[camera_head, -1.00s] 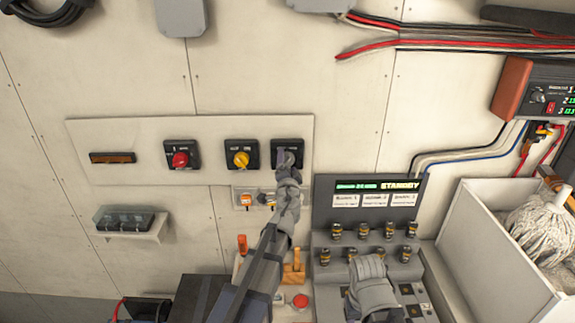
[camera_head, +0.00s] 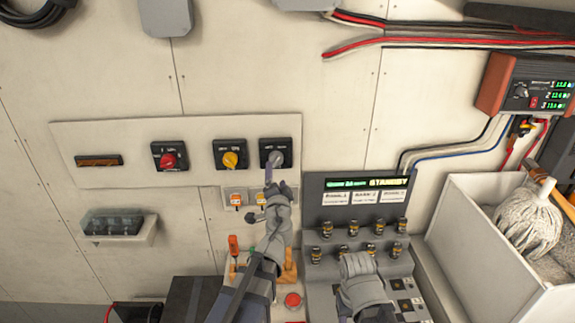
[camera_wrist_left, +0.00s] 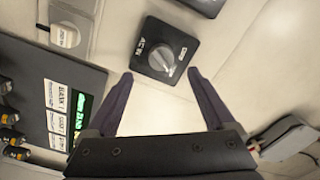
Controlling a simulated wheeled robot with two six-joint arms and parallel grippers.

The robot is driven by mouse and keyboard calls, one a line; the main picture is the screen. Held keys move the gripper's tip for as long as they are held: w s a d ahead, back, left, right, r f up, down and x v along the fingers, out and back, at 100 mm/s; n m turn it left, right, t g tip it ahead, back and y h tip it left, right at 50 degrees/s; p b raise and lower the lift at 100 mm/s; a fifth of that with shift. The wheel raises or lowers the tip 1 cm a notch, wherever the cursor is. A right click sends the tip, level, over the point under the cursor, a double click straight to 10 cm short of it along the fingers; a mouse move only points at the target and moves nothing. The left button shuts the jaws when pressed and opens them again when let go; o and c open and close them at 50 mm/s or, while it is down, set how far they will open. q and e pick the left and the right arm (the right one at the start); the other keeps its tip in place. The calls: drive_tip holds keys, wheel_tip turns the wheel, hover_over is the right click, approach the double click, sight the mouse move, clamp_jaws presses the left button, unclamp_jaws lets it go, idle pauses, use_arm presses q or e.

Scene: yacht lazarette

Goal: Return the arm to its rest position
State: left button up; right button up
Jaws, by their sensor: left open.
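My left gripper (camera_head: 262,198) is open and empty in the head view, just below the black switch with a grey knob (camera_head: 276,157) on the wall panel. In the left wrist view the two dark fingers of the left gripper (camera_wrist_left: 161,77) stand apart, with the grey-knob switch (camera_wrist_left: 166,54) beyond and between their tips. I see a gap between fingers and knob. My left arm (camera_head: 245,285) reaches up from the bottom. My grey right hand (camera_head: 362,283) is low in front of the console; its fingers cannot be made out.
The wall panel (camera_head: 130,138) also carries a red-knob switch (camera_head: 169,157) and a yellow-knob switch (camera_head: 231,155). A console with a STANDBY screen (camera_head: 368,183) stands right of the left gripper. A white bin (camera_head: 470,245) with a mop head (camera_head: 527,222) is at the right.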

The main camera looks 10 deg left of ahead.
use_arm(q)
drive_tip(key=s+d+f+n+g+y+b, duration=0.1)
drive_tip(key=s+f+n+g+b, duration=0.3)
drive_tip(key=f, duration=0.6)
drive_tip(key=s+d+f+n+g+b, duration=0.15)
drive_tip(key=s+f+g+b, duration=0.35)
drive_tip(key=f, duration=0.6)
drive_tip(key=s+d+f+g+h+b, duration=0.2)
drive_tip(key=s+d+f+g, duration=0.2)
drive_tip(key=s, duration=0.5)
drive_tip(key=s+d+f+g+h+b, duration=0.1)
drive_tip(key=s+d+f+g+h, duration=0.2)
drive_tip(key=s+d+f, duration=0.5)
drive_tip(key=shift+s+f+g+b, duration=0.35)
drive_tip(key=shift+s+f+g, duration=0.35)
drive_tip(key=shift+s+f, duration=0.3)
drive_tip(key=shift+d+r+m, duration=0.1)
drive_tip(key=shift+m, duration=0.15)
